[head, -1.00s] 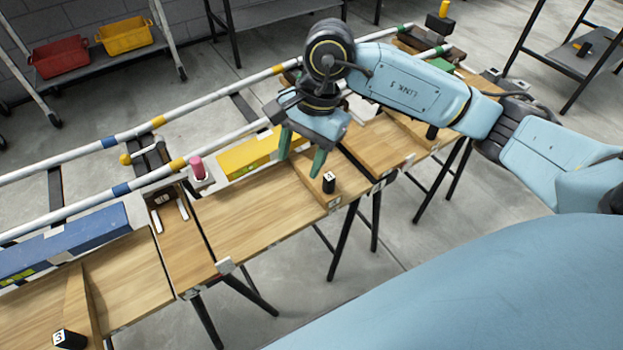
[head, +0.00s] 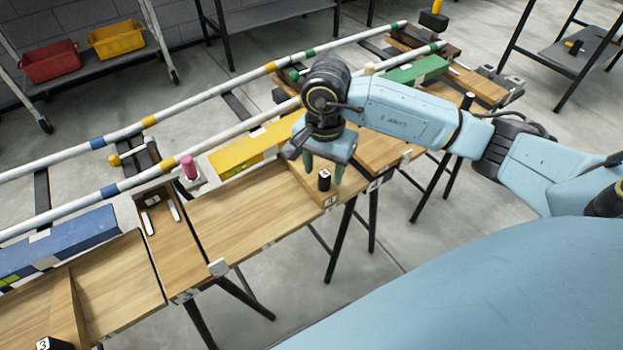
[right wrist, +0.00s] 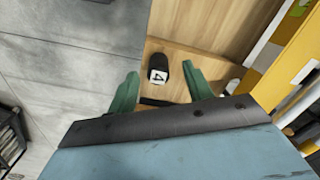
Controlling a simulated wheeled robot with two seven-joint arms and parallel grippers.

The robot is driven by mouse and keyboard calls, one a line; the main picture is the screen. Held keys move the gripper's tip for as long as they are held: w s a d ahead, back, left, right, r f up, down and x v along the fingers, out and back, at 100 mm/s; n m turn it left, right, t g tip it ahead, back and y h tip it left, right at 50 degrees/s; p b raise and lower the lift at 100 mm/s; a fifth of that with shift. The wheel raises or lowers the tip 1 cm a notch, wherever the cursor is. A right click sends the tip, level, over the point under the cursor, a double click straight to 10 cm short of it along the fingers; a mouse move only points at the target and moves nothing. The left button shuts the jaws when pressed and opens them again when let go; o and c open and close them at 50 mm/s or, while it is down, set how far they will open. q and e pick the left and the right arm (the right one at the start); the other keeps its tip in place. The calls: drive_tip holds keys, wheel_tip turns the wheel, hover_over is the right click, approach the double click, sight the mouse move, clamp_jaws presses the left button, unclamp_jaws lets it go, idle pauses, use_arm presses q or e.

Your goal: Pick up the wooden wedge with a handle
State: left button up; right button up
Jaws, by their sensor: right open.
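A wooden wedge (head: 306,187) with an upright black handle (head: 325,181) lies on the tabletop near its front edge. In the right wrist view the handle (right wrist: 160,68) has a white label reading 4, and the wedge's wood (right wrist: 170,92) shows around it. My right gripper (head: 322,168) is open above the wedge. In the right wrist view its green fingers (right wrist: 161,84) stand on either side of the handle in the picture, apart from it, with the handle a little beyond their tips. My left gripper is not in view.
Another wooden wedge (head: 65,308) with a black handle marked 3 (head: 52,343) lies at lower left. A yellow block (head: 238,152), a pink cylinder (head: 189,167) and a blue block (head: 60,242) stand behind the tabletops. White striped rails (head: 200,104) run along the back.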

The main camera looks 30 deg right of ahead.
sight(324, 174)
wheel_tip(324, 174, down, 3)
drive_tip(key=shift+d+f+b, duration=0.1)
drive_tip(key=shift+f+b, duration=0.1)
drive_tip(key=shift+b, duration=0.15)
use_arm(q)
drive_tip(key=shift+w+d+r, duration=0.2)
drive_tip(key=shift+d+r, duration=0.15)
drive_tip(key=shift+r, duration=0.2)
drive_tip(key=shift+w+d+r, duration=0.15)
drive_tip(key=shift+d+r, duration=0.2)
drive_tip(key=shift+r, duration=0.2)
use_arm(e)
clamp_jaws()
